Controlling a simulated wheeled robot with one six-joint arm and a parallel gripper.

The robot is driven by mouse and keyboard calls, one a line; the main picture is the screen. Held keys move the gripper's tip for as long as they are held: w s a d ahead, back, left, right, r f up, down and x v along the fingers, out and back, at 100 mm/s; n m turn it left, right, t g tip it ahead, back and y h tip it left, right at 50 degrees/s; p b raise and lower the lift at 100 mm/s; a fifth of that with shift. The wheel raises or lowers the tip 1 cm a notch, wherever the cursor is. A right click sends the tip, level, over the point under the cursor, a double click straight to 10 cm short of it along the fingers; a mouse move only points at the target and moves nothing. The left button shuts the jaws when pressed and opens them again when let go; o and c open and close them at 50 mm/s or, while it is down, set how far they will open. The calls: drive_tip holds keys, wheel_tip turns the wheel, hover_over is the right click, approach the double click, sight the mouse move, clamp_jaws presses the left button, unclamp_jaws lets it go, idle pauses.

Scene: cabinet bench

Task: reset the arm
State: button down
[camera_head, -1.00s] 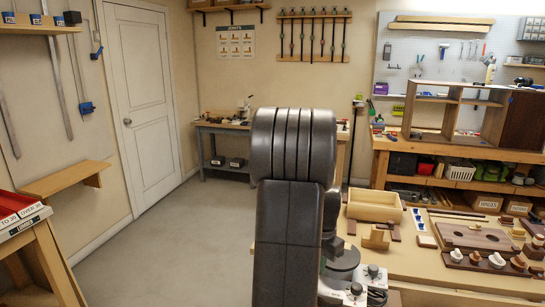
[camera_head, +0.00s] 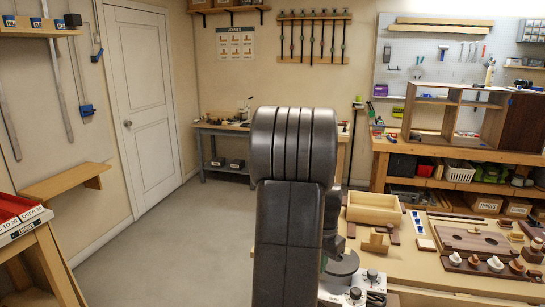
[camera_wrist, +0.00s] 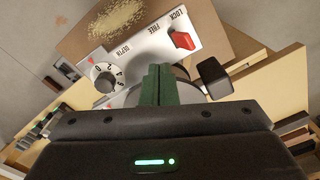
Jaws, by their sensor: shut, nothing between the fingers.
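My arm stands upright in the middle of the head view, and it hides my gripper there. In the wrist view my gripper (camera_wrist: 157,86) shows as two green fingers pressed together, with nothing between them. They point at a grey and silver machine with a "DEPTH" dial (camera_wrist: 104,78) and a red "LOCK/FREE" lever (camera_wrist: 184,39). Whether the fingertips touch the machine cannot be told. In the head view the machine (camera_head: 343,293) is partly hidden behind my arm, on the bench.
The workbench (camera_head: 430,275) holds an open wooden box (camera_head: 374,209), loose blocks and a dark holed board (camera_head: 475,238). A shelved bench (camera_head: 400,146) stands behind. A red-topped stand (camera_head: 35,240) is at left. The grey floor is clear between.

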drive_tip(key=f+b, duration=0.1)
drive_tip(key=f, duration=0.2)
drive_tip(key=f+b, duration=0.1)
drive_tip(key=shift+w+a+f+b, duration=0.15)
drive_tip(key=shift+a+b, duration=0.15)
drive_tip(key=shift+a, duration=0.1)
drive_tip(key=shift+d+f, duration=0.1)
drive_tip(key=shift+d, duration=0.05)
drive_tip(key=shift+s+d, duration=0.35)
drive_tip(key=shift+d, duration=0.4)
wheel_tip(320, 180, up, 9)
drive_tip(key=p, duration=0.6)
drive_tip(key=shift+a, duration=0.1)
